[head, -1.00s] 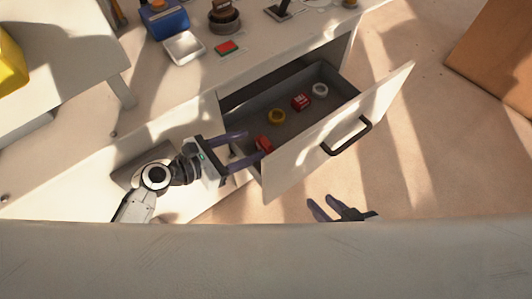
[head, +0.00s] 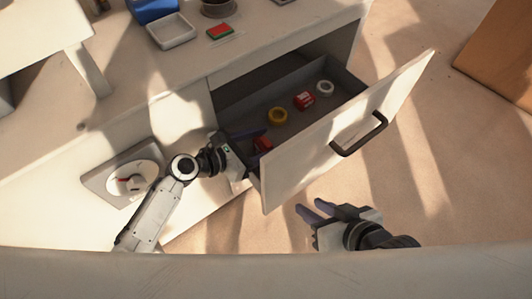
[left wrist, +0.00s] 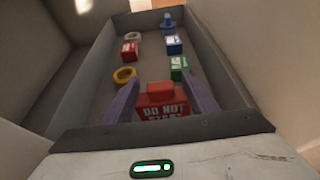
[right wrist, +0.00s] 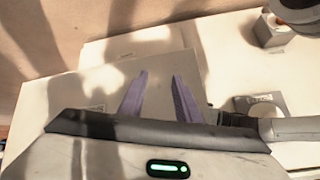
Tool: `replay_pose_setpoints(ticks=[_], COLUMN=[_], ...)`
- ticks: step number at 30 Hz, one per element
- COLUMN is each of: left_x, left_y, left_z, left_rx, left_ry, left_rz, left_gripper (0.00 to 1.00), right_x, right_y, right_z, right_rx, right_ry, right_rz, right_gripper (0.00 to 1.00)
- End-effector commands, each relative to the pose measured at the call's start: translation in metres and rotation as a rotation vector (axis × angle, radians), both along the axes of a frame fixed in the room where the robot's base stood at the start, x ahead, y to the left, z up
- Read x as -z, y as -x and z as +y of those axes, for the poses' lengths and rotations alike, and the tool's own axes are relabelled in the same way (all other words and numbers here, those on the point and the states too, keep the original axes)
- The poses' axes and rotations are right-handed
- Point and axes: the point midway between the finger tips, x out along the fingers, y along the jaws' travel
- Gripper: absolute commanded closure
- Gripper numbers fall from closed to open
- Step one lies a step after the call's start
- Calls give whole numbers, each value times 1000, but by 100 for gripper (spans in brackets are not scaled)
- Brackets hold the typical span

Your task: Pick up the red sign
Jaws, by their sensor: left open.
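The red sign (left wrist: 165,102), with the words "DO NOT START" partly legible, is in the open drawer (head: 245,112). In the head view the red sign (head: 263,145) lies near the drawer's left end, partly covered by my left gripper (head: 260,141). In the left wrist view my left gripper (left wrist: 163,100) is open, one finger on each side of the sign. I cannot tell whether either finger touches it. My right gripper (head: 306,212) is open and empty, in front of the drawer; its fingers are also apart in the right wrist view (right wrist: 158,85).
The drawer also holds a yellow ring (head: 278,116), a red block (head: 303,101), a white ring (head: 324,88), and green (left wrist: 180,68) and blue (left wrist: 173,45) items. The drawer front with its black handle (head: 358,135) stands between my grippers. A white tray (head: 171,31) is on the counter.

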Motion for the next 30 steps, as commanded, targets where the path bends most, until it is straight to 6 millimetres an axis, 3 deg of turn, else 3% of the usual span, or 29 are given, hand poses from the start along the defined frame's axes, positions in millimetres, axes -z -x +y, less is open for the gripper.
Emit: replay_pose_setpoints(ticks=[7,16,25,30], left_x=[0,0,-2,-16], left_y=[-1,0,-1,-1], left_z=[-1,-1,-1,-1], left_rx=[0,0,0,0], left_ry=[-1,-1,0,1], left_rz=[1,1,0,-2], left_gripper=[49,99,100,100], right_x=[0,0,-2,-8], right_y=[0,0,0,0], right_z=[0,0,0,-4], right_rx=[-3,-3,-2,22], right_ry=[1,1,1,-2], right_rz=[2,2,0,-16], right_gripper=[70,70,70,70])
